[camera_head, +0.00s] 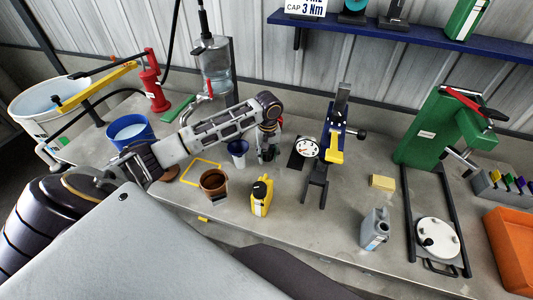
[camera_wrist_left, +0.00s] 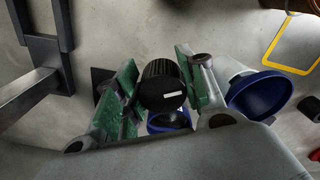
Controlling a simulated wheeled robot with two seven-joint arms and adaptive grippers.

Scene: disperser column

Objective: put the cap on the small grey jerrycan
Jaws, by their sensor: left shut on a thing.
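The small grey jerrycan (camera_head: 375,230) stands upright at the front right of the bench, with a pale blue label on its side. My left gripper (camera_head: 267,152) points down over the middle of the bench, well to the left of the jerrycan. In the left wrist view, its green-padded fingers (camera_wrist_left: 162,88) are shut on a black ribbed cap (camera_wrist_left: 161,85) with a small white mark. My right gripper is not in view.
A yellow jerrycan (camera_head: 261,198) and a brown cup (camera_head: 214,183) stand in front of the left gripper. A green press (camera_head: 432,132) stands at right.

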